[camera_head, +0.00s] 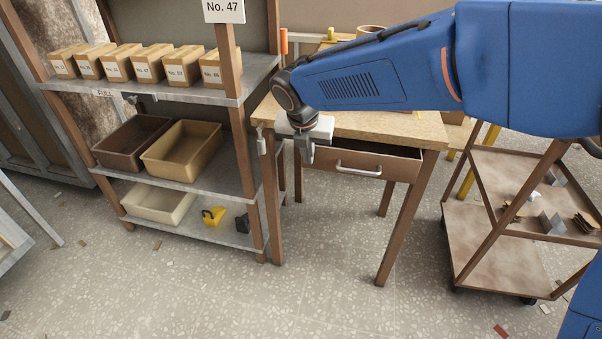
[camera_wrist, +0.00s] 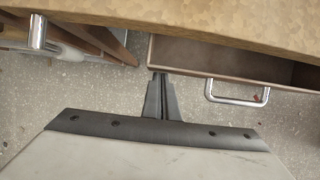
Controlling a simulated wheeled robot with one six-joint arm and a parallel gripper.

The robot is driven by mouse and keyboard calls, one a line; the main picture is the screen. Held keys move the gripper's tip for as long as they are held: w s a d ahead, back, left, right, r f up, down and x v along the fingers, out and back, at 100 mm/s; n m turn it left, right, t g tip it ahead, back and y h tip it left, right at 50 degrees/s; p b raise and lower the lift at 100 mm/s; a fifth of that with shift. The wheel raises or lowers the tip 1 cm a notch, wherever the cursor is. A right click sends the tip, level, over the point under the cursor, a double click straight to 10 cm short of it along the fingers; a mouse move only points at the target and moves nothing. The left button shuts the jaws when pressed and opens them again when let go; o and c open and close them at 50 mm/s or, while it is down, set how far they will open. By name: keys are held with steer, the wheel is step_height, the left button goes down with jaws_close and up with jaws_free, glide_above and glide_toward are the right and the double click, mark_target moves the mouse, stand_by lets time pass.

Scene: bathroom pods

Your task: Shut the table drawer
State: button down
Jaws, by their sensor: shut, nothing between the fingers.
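The wooden table (camera_head: 400,125) stands in the middle of the head view. Its brown drawer (camera_head: 400,168) is pulled partly out, with a dark open interior showing behind the front. A silver bar handle (camera_head: 358,171) is on the drawer front. My gripper (camera_head: 305,158) is shut and empty at the left end of the drawer front. In the wrist view the closed fingertips (camera_wrist: 160,76) are close to the drawer's left front corner, left of the handle (camera_wrist: 237,96). I cannot tell whether they touch the drawer front (camera_wrist: 195,73).
A shelf rack (camera_head: 232,185) with labelled boxes and bins stands close on the left. A wheeled cart (camera_head: 490,240) with small items stands at the right. The speckled floor (camera_head: 330,290) in front of the table is mostly clear, with scattered scraps.

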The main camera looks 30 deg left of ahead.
steer(key=w, duration=0.2)
steer(key=w+a, duration=0.1)
steer(key=w, duration=0.1)
steer(key=shift+w+a+r, duration=0.1)
steer(key=shift+w+r, duration=0.05)
steer(key=shift+w, duration=0.3)
steer(key=shift+w+r, duration=0.1)
steer(key=shift+s, duration=0.4)
steer(key=s+d+r, duration=0.2)
steer(key=s+r, duration=0.5)
steer(key=r, duration=0.2)
steer(key=shift+s, duration=0.25)
